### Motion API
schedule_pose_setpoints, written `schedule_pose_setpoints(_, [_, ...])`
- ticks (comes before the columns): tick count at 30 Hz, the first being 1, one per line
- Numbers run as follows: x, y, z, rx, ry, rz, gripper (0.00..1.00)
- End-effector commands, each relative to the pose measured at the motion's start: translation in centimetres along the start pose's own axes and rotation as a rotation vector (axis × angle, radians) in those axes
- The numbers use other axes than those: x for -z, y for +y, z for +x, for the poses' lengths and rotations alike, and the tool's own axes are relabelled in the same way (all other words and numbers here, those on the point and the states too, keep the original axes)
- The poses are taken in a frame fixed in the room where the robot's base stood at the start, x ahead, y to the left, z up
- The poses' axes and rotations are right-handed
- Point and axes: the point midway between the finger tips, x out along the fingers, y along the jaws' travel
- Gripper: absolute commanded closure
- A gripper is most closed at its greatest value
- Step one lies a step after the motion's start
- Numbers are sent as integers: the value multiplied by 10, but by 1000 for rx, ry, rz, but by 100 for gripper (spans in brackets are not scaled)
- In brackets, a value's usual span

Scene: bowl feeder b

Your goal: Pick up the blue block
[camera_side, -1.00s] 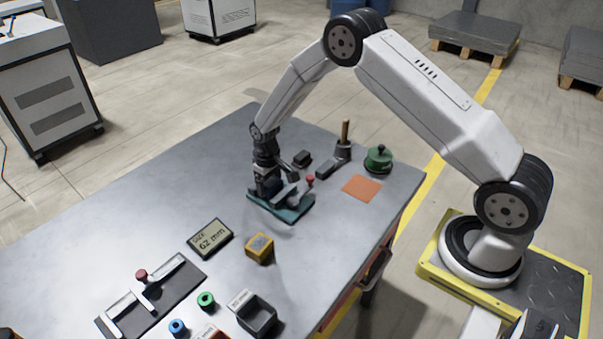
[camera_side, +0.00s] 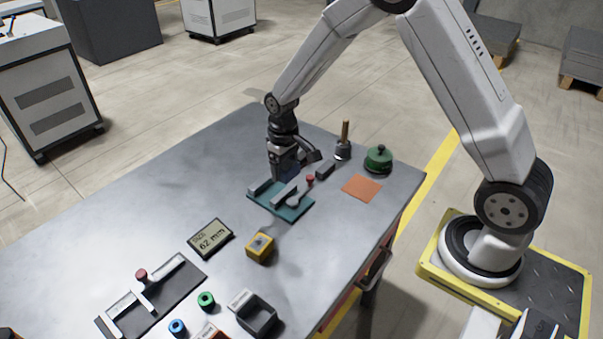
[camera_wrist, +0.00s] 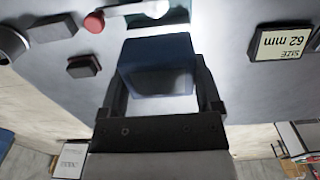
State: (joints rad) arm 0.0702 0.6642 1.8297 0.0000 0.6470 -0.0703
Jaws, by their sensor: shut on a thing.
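My gripper (camera_side: 287,172) is shut on a dark blue block (camera_wrist: 158,66). In the wrist view the block sits between the two fingers of my gripper (camera_wrist: 163,95), one on each side. In the side view the blue block (camera_side: 284,163) is partly hidden by the fingers. It is at the back edge of a teal fixture (camera_side: 291,208) with grey bars and a red-knobbed clamp, and appears raised above it; the exact gap cannot be told.
Near the gripper are a dark small block (camera_side: 325,170), a wooden-handled tool (camera_side: 344,143), a green round part (camera_side: 378,158) and an orange square (camera_side: 362,187). A yellow block (camera_side: 260,248) and a size display (camera_side: 210,238) lie in front.

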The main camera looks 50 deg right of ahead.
Motion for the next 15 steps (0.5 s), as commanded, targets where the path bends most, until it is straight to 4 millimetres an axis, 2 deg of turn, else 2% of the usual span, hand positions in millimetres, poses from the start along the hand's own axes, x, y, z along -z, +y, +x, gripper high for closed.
schedule_pose_setpoints(6, [-35,-2,-16,0,1,0,94])
schedule_pose_setpoints(15, [-67,-4,-30,0,2,0,94])
